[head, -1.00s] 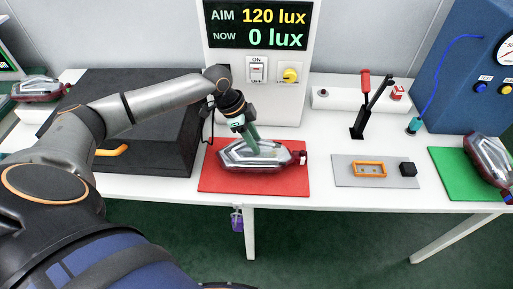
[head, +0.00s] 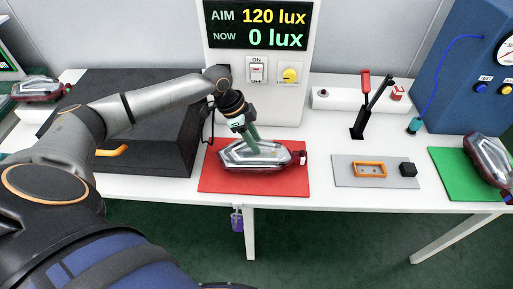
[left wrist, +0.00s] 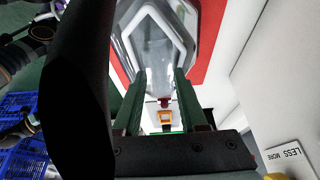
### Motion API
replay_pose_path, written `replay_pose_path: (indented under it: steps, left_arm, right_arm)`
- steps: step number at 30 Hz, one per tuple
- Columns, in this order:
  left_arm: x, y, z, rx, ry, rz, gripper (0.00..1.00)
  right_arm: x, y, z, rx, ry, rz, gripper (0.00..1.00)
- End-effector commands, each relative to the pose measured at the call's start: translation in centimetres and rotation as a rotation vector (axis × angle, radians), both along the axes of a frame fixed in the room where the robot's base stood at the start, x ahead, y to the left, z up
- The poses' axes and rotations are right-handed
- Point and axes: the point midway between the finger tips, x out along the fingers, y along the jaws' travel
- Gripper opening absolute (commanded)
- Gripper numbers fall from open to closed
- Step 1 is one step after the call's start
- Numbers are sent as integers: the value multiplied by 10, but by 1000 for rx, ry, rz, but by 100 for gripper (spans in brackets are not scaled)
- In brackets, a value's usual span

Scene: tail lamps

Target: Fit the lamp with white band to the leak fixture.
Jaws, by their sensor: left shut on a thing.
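A clear tail lamp with a dark red rim (head: 232,157) is on the red mat (head: 215,183). A small pale band shows at its right end. My left gripper (head: 254,149) reaches down onto the lamp from above and is shut on it. In the left wrist view the green fingers (left wrist: 159,75) meet the clear lamp (left wrist: 150,40). A grey plate (head: 345,180) with an orange frame (head: 369,169) and a black block (head: 408,169) lies to the right. A red-handled clamp (head: 360,115) stands behind it. I cannot tell for sure which parts make up the leak fixture. My right gripper is not in view.
The lux panel (head: 256,25) reads aim 120, now 0. Another lamp (head: 488,160) is on the green mat (head: 450,170) at right, before a blue gauge cabinet (head: 465,70). One more lamp (head: 40,88) is at far left. A black box (head: 120,85) stands under my left arm.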

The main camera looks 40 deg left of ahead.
Motion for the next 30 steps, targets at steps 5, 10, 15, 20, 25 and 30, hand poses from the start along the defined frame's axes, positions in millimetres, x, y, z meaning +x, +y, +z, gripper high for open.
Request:
replay_pose_path:
  steps: [5,10,15,20,25,30]
  left_arm:
    - [1,0,1,-1,-3,1,0]
    - [1,0,8,-1,-3,0,0]
    - [2,0,31,-1,-7,0,0]
    - [-5,-26,64,-4,-9,-6,0]
    - [-16,-63,99,-5,-7,-9,0]
    - [-27,-101,116,-4,-7,-7,0]
  right_arm:
    - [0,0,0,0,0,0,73]
    - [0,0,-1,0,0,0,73]
    - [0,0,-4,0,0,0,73]
    - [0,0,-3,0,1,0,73]
    - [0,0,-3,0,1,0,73]
    - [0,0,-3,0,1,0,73]
